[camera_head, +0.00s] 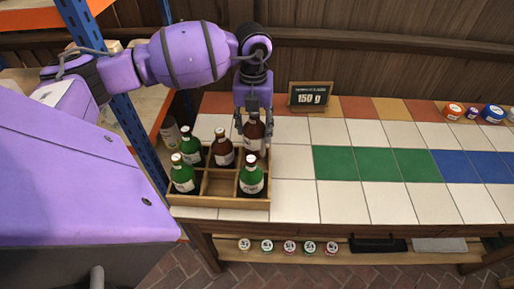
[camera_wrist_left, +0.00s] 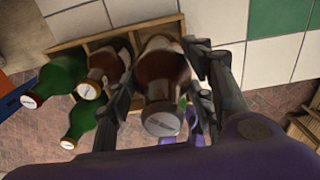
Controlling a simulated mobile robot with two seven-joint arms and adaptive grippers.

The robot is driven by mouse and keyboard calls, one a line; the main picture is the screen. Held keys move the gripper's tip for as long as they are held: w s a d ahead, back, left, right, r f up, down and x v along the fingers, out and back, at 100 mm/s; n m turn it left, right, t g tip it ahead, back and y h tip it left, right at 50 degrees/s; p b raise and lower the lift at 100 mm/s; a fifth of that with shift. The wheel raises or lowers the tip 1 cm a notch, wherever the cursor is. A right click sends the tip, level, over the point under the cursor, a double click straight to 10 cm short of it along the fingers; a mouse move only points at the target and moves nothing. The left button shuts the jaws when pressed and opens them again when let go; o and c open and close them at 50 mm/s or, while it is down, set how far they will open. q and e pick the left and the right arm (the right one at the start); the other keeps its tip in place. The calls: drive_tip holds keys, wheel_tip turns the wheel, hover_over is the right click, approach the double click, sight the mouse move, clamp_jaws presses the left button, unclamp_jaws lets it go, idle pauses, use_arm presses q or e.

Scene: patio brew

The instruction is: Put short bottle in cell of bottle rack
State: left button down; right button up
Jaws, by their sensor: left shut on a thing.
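My left gripper (camera_head: 253,124) is shut on a brown bottle (camera_head: 254,141) with a pale cap, held upright at the back right cell of the wooden bottle rack (camera_head: 235,203). The same brown bottle shows between the fingers in the left wrist view (camera_wrist_left: 162,82). I cannot tell whether its base touches the cell floor. The rack also holds a brown bottle (camera_head: 222,149) at back middle, green bottles at back left (camera_head: 191,149) and front left (camera_head: 183,175), and a green bottle (camera_head: 251,177) at front right. The front middle cell is empty. My right gripper is not in view.
The rack stands at the left end of a tiled counter (camera_head: 296,187). A small sign (camera_head: 310,96) stands at the back. Colored tins (camera_head: 492,113) sit at the far right. The counter's middle is clear. A blue shelf post (camera_head: 140,142) rises left of the rack.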

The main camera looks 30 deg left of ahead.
sight(253, 114)
use_arm(q)
drive_tip(key=shift+s+f, duration=0.2)
drive_tip(key=shift+f, duration=0.8)
drive_tip(key=shift+w+f, duration=0.1)
drive_tip(key=shift+f, duration=2.45)
drive_tip(key=shift+f, duration=0.15)
drive_tip(key=c, duration=0.8)
unclamp_jaws()
drive_tip(key=shift+c, duration=0.2)
wheel_tip(253, 114, up, 12)
drive_tip(key=shift+r, duration=0.1)
